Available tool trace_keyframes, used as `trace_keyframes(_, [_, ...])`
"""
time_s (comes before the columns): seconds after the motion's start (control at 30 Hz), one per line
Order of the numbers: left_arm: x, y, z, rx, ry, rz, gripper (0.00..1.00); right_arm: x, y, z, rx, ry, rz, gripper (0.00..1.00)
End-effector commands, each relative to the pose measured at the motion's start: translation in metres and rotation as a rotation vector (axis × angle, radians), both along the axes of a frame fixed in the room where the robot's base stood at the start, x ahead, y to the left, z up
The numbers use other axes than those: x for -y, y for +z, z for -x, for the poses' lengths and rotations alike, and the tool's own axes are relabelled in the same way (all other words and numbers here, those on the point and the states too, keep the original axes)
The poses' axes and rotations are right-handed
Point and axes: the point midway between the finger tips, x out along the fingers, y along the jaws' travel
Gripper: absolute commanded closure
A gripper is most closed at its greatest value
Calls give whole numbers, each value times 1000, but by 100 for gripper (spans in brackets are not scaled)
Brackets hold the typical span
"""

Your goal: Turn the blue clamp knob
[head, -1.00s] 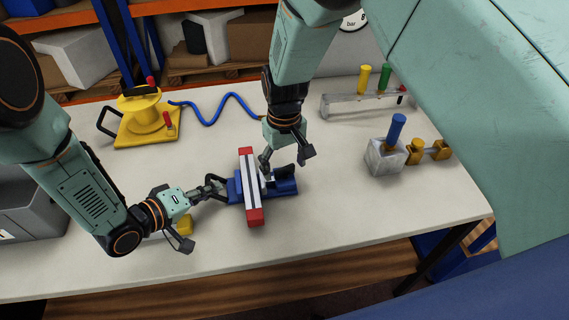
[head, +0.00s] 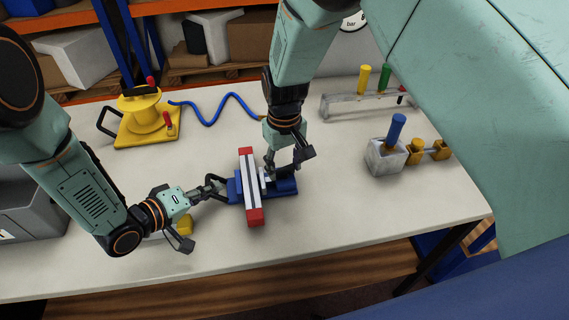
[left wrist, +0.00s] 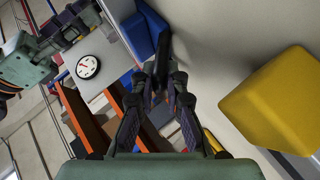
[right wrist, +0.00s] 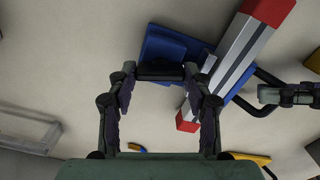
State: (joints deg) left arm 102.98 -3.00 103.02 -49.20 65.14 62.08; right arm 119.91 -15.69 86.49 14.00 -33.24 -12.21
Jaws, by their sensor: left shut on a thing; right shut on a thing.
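The blue clamp (head: 234,190) lies on the table with a grey bar with red ends (head: 252,190) across it. Its black knob (right wrist: 160,72) shows in the right wrist view, beside the clamp's blue body (right wrist: 180,45). My right gripper (head: 284,166) reaches down from above, its fingers (right wrist: 160,76) shut on the ends of the knob. My left gripper (head: 216,187) is shut on the black handle (left wrist: 163,60) at the clamp's left side. The fingers hide part of the handle and knob.
A yellow block (head: 185,226) lies beside my left gripper. A yellow reel device (head: 146,120) with a blue hose (head: 215,108) stands at the back left. A metal block with a blue peg (head: 386,156) stands at the right. The front table surface is clear.

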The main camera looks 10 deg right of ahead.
Motion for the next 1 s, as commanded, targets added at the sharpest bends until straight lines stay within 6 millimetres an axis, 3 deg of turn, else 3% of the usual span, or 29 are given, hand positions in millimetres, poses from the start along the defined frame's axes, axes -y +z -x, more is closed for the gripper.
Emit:
trace_keyframes(0.3, [0,1,-1,3,0,1,100,0,0,0,0,-127,-1,81])
trace_keyframes(0.57, [0,1,-1,3,0,1,100,0,0,0,0,-132,0,81])
trace_keyframes(0.6, [0,1,-1,3,0,1,100,0,0,0,0,-132,0,48])
trace_keyframes(0.87, [0,1,-1,3,0,1,100,0,0,0,0,-132,-1,26])
trace_keyframes(1.0, [0,1,-1,3,0,1,100,0,0,0,0,-132,-1,26])
